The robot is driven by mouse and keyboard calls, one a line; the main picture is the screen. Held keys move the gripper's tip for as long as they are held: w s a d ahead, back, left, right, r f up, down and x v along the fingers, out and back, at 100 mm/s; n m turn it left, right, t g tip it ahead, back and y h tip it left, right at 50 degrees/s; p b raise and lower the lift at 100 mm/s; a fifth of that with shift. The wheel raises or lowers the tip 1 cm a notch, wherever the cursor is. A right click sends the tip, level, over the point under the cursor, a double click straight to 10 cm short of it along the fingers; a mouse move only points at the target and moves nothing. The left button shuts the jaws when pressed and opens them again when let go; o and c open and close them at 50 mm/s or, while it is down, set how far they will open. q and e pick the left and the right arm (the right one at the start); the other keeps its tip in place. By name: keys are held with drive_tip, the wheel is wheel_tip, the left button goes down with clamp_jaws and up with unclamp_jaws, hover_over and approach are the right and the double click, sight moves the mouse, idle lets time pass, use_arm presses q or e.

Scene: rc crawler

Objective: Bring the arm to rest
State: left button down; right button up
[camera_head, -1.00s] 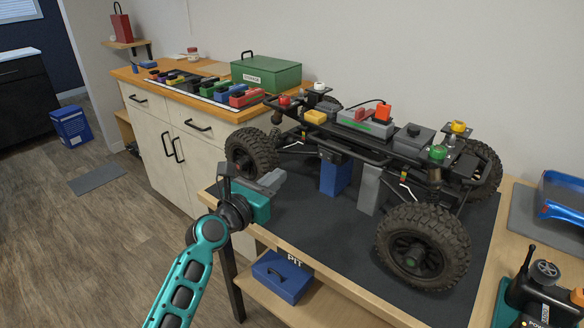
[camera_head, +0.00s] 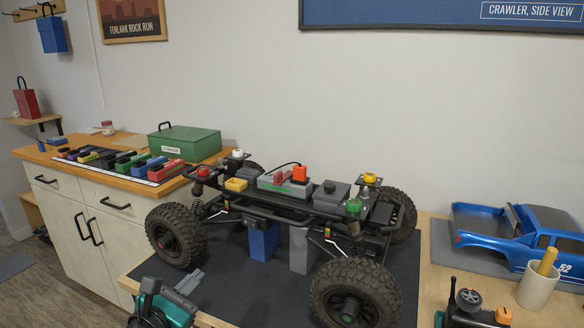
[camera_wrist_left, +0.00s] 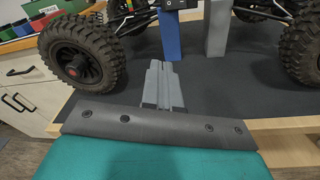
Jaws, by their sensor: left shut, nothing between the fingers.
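My left gripper (camera_head: 190,281) is at the bottom left of the head view, over the front left edge of the mat-covered table. Its grey fingers are shut with nothing between them. In the left wrist view the shut fingers (camera_wrist_left: 164,86) point toward the crawler, apart from its front left wheel (camera_wrist_left: 82,58). The crawler chassis (camera_head: 300,208) stands on the dark mat (camera_head: 235,295), propped on a blue block (camera_head: 264,241) and a grey block (camera_head: 302,250). My right gripper is not in view.
A wooden cabinet (camera_head: 75,222) with several coloured packs and a green box (camera_head: 184,143) stands at left. A blue truck body (camera_head: 500,232), a beige cup (camera_head: 536,288) and a black-and-orange device (camera_head: 470,305) are at right. Bare mat lies before the chassis.

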use_arm(q)
drive_tip(key=s+d+f+m+g, duration=0.1)
drive_tip(key=s+f+m, duration=0.4)
drive_tip(key=m, duration=0.5)
drive_tip(key=s+d+f+m+g+y+p, duration=0.1)
drive_tip(key=s+d+f+m+g, duration=0.1)
drive_tip(key=s+f+m, duration=0.4)
drive_tip(key=s+d+f+m+g+y+p, duration=0.1)
drive_tip(key=s+f+m, duration=0.4)
drive_tip(key=s+m, duration=0.6)
drive_tip(key=m+g, duration=0.1)
drive_tip(key=m, duration=0.3)
drive_tip(key=shift+s+d+f+m+g, duration=0.15)
drive_tip(key=shift+m+g, duration=0.15)
drive_tip(key=shift+d, duration=0.1)
